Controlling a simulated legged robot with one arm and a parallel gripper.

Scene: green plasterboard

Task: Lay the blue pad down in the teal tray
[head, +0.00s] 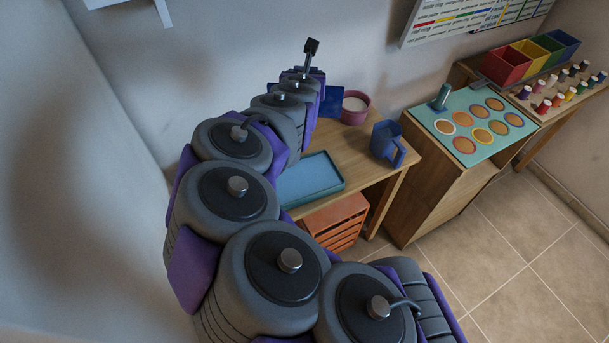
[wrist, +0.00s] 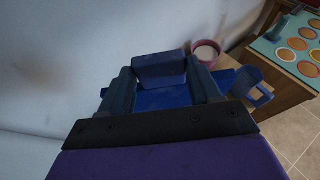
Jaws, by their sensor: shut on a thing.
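The blue pad (wrist: 160,68) shows in the wrist view as a small block between the two fingers of my gripper (wrist: 162,80). My gripper is shut on it. In the head view my arm hides the gripper and this block. The teal tray (head: 312,178) lies on the wooden table, empty where it shows; my arm covers its left part. It does not show in the wrist view.
A wider flat blue thing (wrist: 168,99) lies behind the fingers; its right part shows beside my arm (head: 331,101). A pink pot (head: 355,107) and a blue mug (head: 387,143) stand to the right. An orange crate (head: 336,222) is below the table.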

